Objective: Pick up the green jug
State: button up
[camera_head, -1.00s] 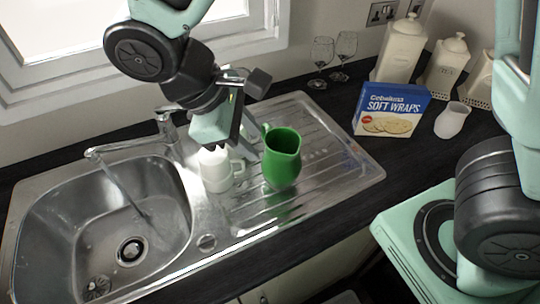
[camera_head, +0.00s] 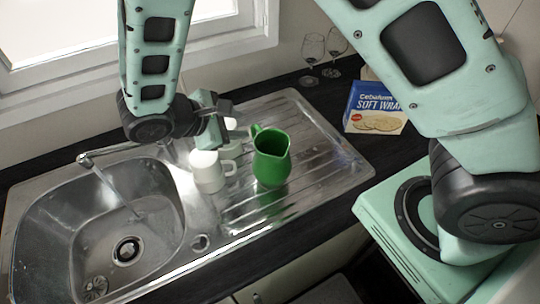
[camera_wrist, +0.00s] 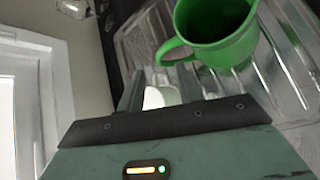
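The green jug (camera_head: 271,160) stands upright on the ridged metal draining board (camera_head: 318,165), right of the sink. Its handle is on its upper left side in the head view. My gripper (camera_head: 222,120) is just left of and behind the jug, near the handle. In the wrist view, my gripper (camera_wrist: 160,90) has its two fingers spread apart, with a white thing beyond them. The green jug (camera_wrist: 215,30) is ahead of the fingers there, its handle reaching left above the gap. The handle is not between the fingers.
A white mug (camera_head: 208,172) stands left of the jug, with another white vessel (camera_head: 230,145) behind it. The sink (camera_head: 125,225) and tap (camera_head: 88,160) are further left.

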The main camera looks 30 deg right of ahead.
aim_at(252, 127)
jog(key=shift+p+x, duration=1.5)
jog(key=shift+x, duration=2.1)
jog(key=shift+w+a+f, duration=0.1)
jog(key=shift+w+a, duration=0.05)
grip_shut()
